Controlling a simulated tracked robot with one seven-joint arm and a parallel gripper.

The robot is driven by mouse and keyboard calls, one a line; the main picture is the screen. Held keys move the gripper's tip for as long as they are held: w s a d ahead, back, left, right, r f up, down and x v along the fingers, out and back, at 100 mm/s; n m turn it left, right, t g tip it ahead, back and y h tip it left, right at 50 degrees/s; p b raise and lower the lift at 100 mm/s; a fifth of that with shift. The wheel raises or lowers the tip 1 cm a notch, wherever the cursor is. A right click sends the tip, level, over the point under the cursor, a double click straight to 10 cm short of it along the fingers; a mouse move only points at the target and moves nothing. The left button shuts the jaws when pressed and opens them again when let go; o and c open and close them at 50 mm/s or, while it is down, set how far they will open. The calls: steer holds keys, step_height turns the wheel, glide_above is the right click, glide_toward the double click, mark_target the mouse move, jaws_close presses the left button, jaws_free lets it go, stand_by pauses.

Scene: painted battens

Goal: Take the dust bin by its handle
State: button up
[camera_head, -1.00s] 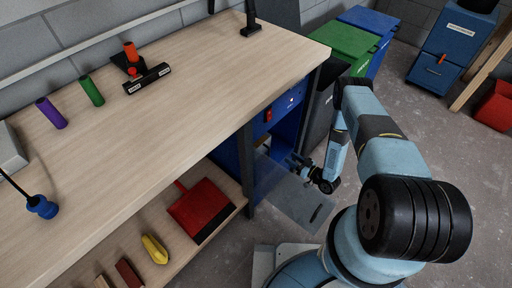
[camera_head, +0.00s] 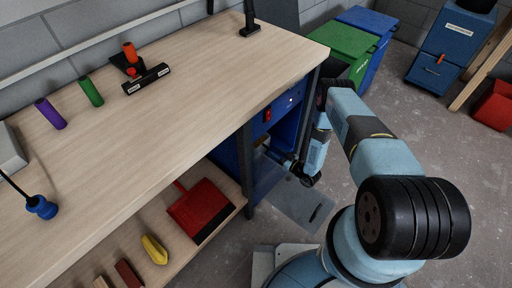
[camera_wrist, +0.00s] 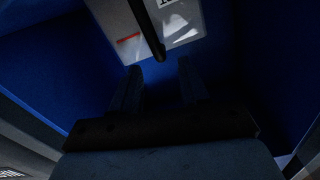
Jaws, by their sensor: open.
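In the wrist view a pale grey box, which looks like the dust bin (camera_wrist: 186,22), stands inside a dark blue compartment. A black bar-like handle (camera_wrist: 145,28) runs down its front, with a red mark to its left. My gripper (camera_wrist: 160,67) is open, its two dark fingers pointing at the bin. The handle's lower end lies just ahead of the gap between the fingertips; I cannot tell whether it is between them. In the head view my gripper (camera_head: 276,157) is at the opening of the blue cabinet (camera_head: 288,125) under the bench, and the bin is mostly hidden.
The blue compartment walls (camera_wrist: 50,62) stand close on both sides. The workbench top (camera_head: 180,110) overhangs the cabinet. A grey panel (camera_head: 295,208) with a dark bar lies low in front. A red dustpan (camera_head: 198,205) rests on the lower shelf. Open floor is to the right.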

steer(key=shift+x, duration=2.35)
steer(key=shift+s+a+f, duration=0.1)
steer(key=shift+f, duration=0.05)
jaws_close()
